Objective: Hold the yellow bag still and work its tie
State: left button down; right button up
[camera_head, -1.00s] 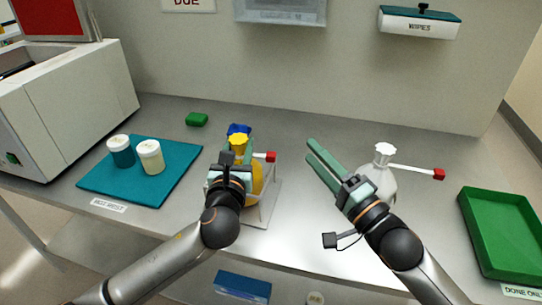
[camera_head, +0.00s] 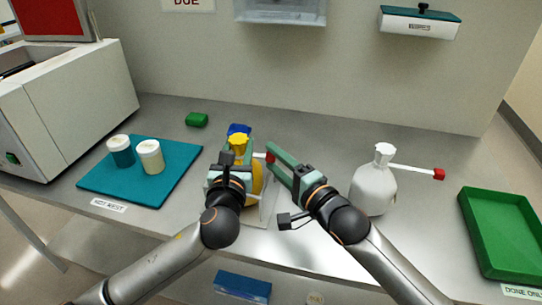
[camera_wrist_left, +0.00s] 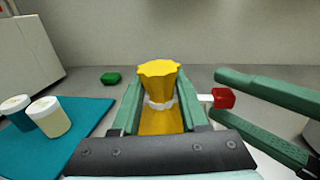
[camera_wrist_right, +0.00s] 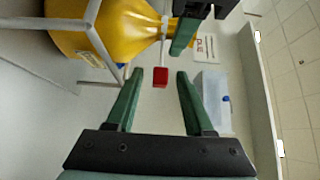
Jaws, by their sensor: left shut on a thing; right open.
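The yellow bag (camera_head: 257,180) stands in a clear stand, its gathered neck (camera_wrist_left: 158,85) ringed by a white tie (camera_wrist_left: 160,104). The tie's tail ends in a red tab (camera_wrist_right: 160,77) that sticks out to the right in the head view. My left gripper (camera_head: 239,160) is shut on the yellow bag's neck, just below the tie in the left wrist view. My right gripper (camera_wrist_right: 154,82) is open, with the red tab between its fingertips but not gripped. Its fingers also show at the right of the left wrist view.
A white bag (camera_head: 373,189) with its own red-ended tie stands to the right. A green tray (camera_head: 505,225) lies at far right. A teal mat (camera_head: 130,185) with two jars is at left. A green block (camera_head: 197,120) and a blue thing (camera_head: 238,129) lie behind.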

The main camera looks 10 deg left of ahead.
jog(key=shift+x, duration=0.9)
grip_shut()
dwell(0.9)
